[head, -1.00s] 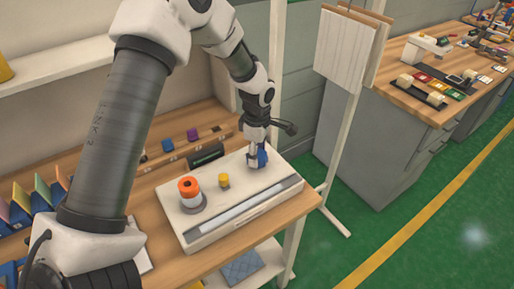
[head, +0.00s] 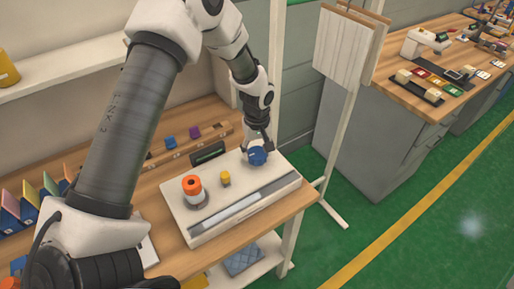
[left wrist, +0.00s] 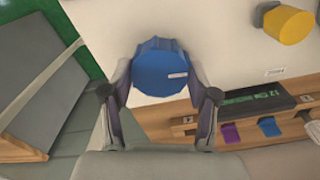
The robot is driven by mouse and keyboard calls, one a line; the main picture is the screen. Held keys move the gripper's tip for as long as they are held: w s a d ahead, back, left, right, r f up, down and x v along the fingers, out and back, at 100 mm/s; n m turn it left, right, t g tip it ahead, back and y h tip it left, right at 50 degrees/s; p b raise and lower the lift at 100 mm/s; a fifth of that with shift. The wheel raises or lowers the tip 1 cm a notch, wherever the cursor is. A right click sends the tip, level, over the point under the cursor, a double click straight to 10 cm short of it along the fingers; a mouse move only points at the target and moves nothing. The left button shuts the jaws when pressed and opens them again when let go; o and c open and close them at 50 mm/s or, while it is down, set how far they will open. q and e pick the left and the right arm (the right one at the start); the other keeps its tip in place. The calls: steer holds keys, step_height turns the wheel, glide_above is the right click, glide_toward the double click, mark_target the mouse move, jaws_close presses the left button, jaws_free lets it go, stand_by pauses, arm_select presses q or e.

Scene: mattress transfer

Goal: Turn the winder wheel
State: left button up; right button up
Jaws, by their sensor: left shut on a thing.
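The blue winder wheel (head: 257,157) sits on the right part of the white winder base (head: 205,226) on the wooden bench. In the left wrist view the wheel (left wrist: 160,66) is round with a ridged rim and a small white label on its right side. My left gripper (head: 257,150) comes down over the wheel from above. Its two fingers (left wrist: 160,76) are shut on the wheel, one on each side. An orange-topped spool (head: 192,189) and a yellow knob (head: 225,178) stand on the base left of the wheel. My right gripper is not in view.
A dark display (head: 208,153) and a wooden rail with blue and purple pieces (head: 195,132) lie behind the base. Coloured folders (head: 30,203) stand at the left. A stand with hanging sheets (head: 342,48) is to the right, beside a grey cabinet (head: 375,140).

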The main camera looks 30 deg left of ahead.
arm_select(q)
steer(key=m+p, duration=0.1)
steer(key=m, duration=0.5)
steer(key=shift+s, duration=0.1)
steer(key=m, duration=0.4)
steer(key=shift+p, duration=0.3)
steer(key=m, duration=0.3)
steer(key=shift+m, duration=0.4)
steer(key=m, duration=0.3)
steer(key=shift+m, duration=0.3)
steer(key=m, duration=0.3)
steer(key=shift+m, duration=0.3)
steer(key=m, duration=0.3)
steer(key=shift+m, duration=2.1)
